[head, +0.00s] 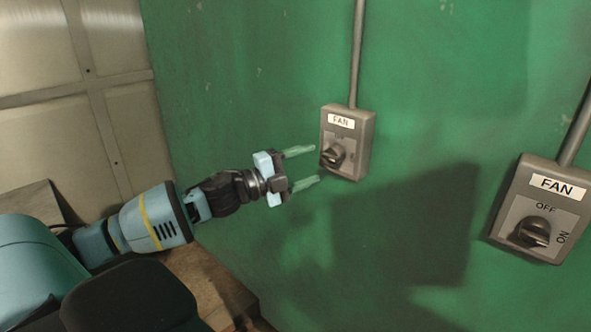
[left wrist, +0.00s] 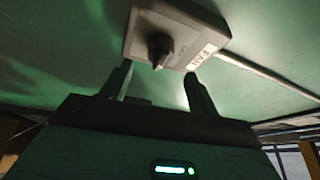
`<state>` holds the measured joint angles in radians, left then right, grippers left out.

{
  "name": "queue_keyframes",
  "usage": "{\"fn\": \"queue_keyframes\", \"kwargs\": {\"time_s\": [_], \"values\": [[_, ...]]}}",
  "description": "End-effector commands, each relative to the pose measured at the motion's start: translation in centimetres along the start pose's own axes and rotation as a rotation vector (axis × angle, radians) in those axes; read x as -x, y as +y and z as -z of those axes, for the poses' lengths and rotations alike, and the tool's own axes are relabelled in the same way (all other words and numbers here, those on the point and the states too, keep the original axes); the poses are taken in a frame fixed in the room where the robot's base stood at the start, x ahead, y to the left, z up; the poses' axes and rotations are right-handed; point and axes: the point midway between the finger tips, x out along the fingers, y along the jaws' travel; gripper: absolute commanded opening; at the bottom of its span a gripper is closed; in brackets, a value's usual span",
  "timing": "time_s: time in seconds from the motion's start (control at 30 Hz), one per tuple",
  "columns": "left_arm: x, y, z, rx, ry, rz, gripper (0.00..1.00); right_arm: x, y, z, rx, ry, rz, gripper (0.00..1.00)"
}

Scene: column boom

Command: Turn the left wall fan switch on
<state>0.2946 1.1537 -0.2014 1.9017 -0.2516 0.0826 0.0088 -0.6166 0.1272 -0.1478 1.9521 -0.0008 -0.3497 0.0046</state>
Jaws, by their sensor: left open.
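The left fan switch is a grey wall box (head: 366,143) with a white FAN label and a dark rotary knob (head: 333,156). Its box also shows in the left wrist view (left wrist: 196,22), with the knob (left wrist: 158,48) standing out from its face. My left gripper (head: 303,167) is open and empty, just left of the box, with its two pale fingers pointing at the knob. In the left wrist view the fingers (left wrist: 158,85) stand on either side below the knob and appear apart from it. The knob's exact setting is too small to tell. My right gripper is not in view.
A second FAN switch box (head: 557,190) with OFF and ON marks is on the green wall (head: 440,60) at the right. Conduits (head: 357,50) run up from both boxes. A wooden surface (head: 205,277) is low at the left, below my arm. The wall between the boxes is clear.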

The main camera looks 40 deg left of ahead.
Motion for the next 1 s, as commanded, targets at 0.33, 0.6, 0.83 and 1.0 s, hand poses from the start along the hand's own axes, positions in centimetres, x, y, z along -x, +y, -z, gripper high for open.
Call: {"fn": "queue_keyframes", "kwargs": {"time_s": [0.33,0.6,0.83,1.0], "values": [[2.0,0.1,0.0,0.0,0.0,-0.001,0.6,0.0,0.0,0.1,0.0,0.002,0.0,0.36],[2.3,0.0,0.0,-0.001,0.0,0.0,0.6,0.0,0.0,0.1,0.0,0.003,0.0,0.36],[2.3,0.0,0.0,-0.001,0.0,0.0,0.6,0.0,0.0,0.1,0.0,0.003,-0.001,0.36],[2.3,0.0,0.0,-0.001,0.0,0.0,0.6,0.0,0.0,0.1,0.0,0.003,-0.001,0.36]]}}
